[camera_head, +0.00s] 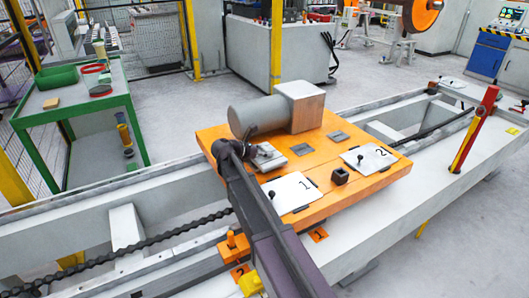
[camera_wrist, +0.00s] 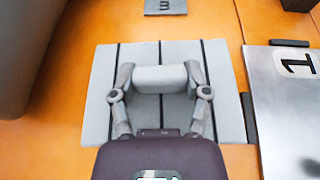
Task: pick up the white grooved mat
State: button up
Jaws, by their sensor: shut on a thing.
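The white grooved mat (camera_wrist: 102,75) lies flat on the orange table in the wrist view, pale grey-white with dark parallel grooves. A pale rounded block (camera_wrist: 160,79) stands on its middle, and my gripper (camera_wrist: 160,88) has a finger on each side of this block, shut on it. Whether block and mat are one piece cannot be told for certain. In the head view the mat (camera_head: 271,162) shows beside my gripper (camera_head: 250,152), partly hidden by my arm. No gap under the mat can be seen.
The orange table (camera_head: 335,196) also carries a grey cylinder (camera_head: 256,116) with a block (camera_head: 301,106) close behind the mat, a plate marked 1 (camera_head: 290,193) close by, a plate marked 2 (camera_head: 368,158), and small grey plates (camera_head: 303,149). A red-yellow post (camera_head: 474,130) stands at right.

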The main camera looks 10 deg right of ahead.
aim_at(265, 149)
jog(key=shift+r+p, duration=1.3)
jog(key=shift+r, duration=0.2)
jog(key=shift+s+r, duration=0.25)
jog(key=s+a, duration=0.1)
jog(key=s, duration=0.3)
jog(key=s+a+p, duration=0.1)
jog(key=s+a, duration=0.1)
jog(key=s, duration=0.3)
jog(key=s+a+r, duration=0.1)
jog(key=s, duration=0.4)
jog(key=shift+s+a, duration=0.25)
jog(key=shift+a, duration=0.05)
jog(key=shift+s, duration=0.15)
jog(key=shift+a, duration=0.15)
